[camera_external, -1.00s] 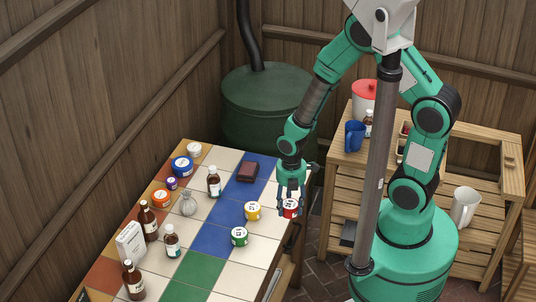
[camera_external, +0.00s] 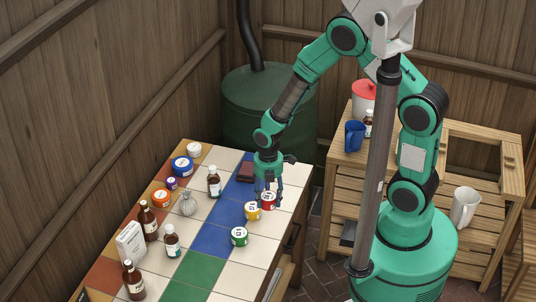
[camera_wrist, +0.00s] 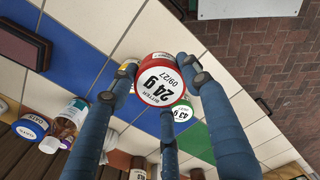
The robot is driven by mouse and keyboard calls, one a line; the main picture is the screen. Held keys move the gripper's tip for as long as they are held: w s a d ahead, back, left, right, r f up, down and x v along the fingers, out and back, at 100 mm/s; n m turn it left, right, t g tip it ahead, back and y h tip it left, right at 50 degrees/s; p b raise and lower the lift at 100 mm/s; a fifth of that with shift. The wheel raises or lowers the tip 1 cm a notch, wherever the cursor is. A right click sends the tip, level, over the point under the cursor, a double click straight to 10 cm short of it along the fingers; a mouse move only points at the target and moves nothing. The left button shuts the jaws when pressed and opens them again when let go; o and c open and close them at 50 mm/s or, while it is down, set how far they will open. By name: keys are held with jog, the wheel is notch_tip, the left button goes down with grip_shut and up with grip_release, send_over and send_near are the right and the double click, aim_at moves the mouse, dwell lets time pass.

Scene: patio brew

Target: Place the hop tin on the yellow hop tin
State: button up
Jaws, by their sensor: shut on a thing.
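The hop tin is red with a white lid label and sits between the fingers of my gripper (camera_external: 268,197). The red tin (camera_external: 268,203) shows just behind and to the right of the yellow hop tin (camera_external: 252,211) on the tiled table. The yellow tin (camera_wrist: 130,63) is mostly hidden there behind the red tin and a finger. I cannot tell how high the red tin is above the tiles.
A green tin (camera_external: 239,236) stands in front of the yellow one. A dark red box (camera_external: 246,172) lies behind my gripper. Brown bottles (camera_external: 214,182), a grey pouch (camera_external: 188,204), a white box (camera_external: 130,242) and several jars stand to the left. White tiles at the right are clear.

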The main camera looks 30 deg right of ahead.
jog(key=w+a, duration=0.1)
jog(key=w, duration=0.1)
jog(key=w+a, duration=0.1)
jog(key=w, duration=0.1)
jog(key=w+a, duration=0.1)
jog(key=w, duration=0.1)
jog(key=shift+a+f+b, duration=0.2)
jog(key=shift+f+b, duration=0.1)
jog(key=shift+f+b, duration=0.4)
jog(key=shift+f, duration=1.35)
jog(key=shift+f, duration=0.15)
jog(key=o, duration=1.1)
